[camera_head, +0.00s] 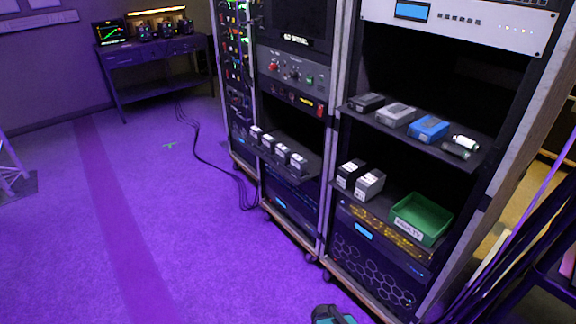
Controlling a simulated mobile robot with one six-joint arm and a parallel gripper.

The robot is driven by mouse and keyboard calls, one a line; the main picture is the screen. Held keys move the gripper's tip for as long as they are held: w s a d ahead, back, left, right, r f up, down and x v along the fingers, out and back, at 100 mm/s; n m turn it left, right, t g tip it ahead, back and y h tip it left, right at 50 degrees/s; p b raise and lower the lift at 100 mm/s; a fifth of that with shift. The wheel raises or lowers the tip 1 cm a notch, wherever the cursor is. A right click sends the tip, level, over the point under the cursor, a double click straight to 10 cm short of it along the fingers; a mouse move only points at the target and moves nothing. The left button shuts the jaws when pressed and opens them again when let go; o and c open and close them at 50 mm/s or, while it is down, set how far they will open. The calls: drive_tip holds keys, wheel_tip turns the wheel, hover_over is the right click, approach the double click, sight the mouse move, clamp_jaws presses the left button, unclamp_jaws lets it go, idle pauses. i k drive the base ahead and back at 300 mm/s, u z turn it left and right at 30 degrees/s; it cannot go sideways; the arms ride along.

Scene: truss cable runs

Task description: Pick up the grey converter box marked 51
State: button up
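Several small boxes sit on the rack shelves, and I cannot read a number 51 on any of them. A grey box (396,115) lies on the right rack's upper shelf, between a dark box (367,103) and a blue box (428,128). Several small light-topped boxes (282,153) stand in a row on the left rack's shelf. No gripper fingers show.
A green bin (421,218) with a white label sits at the lower shelf's right. A cable (206,160) runs over the purple-lit floor, mostly clear at left. A teal-and-black thing (331,315) shows at the bottom edge.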

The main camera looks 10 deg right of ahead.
sight(283, 153)
drive_tip(key=k, duration=0.75)
drive_tip(key=u, duration=0.4)
drive_tip(key=i, duration=0.75)
drive_tip(key=u, duration=0.95)
drive_tip(key=i, duration=1.55)
drive_tip(key=u, duration=0.15)
